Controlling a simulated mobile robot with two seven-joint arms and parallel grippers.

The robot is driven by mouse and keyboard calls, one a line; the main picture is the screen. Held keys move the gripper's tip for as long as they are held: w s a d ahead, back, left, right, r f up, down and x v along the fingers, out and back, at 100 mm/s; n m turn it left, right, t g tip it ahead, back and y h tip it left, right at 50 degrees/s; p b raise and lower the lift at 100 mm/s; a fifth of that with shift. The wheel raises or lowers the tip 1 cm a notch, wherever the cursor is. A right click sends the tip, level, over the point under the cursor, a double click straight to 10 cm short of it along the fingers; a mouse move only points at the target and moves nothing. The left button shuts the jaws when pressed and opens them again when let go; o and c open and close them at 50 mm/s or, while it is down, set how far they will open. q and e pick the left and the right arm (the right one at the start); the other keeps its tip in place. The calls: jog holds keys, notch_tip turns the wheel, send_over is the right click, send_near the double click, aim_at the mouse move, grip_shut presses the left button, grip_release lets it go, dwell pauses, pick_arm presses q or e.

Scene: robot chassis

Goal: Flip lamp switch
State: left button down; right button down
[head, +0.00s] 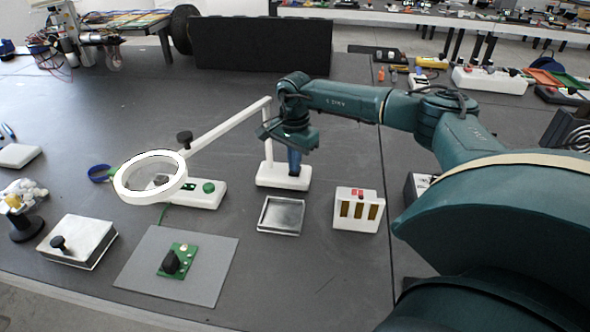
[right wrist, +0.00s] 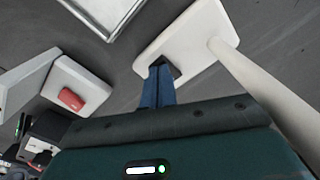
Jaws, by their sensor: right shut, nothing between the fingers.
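The white lamp (head: 225,130) stands in the middle of the table, with a ring head over the work area and an angled arm. Its white base (head: 268,182) also shows in the right wrist view (right wrist: 212,32). A dark switch (right wrist: 172,68) sits on the base there, partly hidden by my fingers. My right gripper (head: 294,168) is shut and empty, pointing down at the base. In the right wrist view its blue fingertips (right wrist: 158,72) are right at the switch; I cannot tell whether they touch it. My left gripper is not in view.
A small metal-rimmed tray (head: 281,231) and a white box with a red switch (head: 357,209) stand in front of the lamp base. A green circuit board (head: 178,260) lies on a grey mat (head: 213,268). A black panel (head: 262,45) stands behind.

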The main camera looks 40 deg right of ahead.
jog(key=shift+f+b, duration=0.3)
jog(key=shift+f, duration=0.25)
jog(key=shift+r, duration=0.1)
jog(key=shift+r+p, duration=0.5)
jog(key=shift+p, duration=0.1)
jog(key=shift+r+p, duration=2.25)
jog(key=shift+r, duration=0.7)
jog(key=shift+f, duration=0.1)
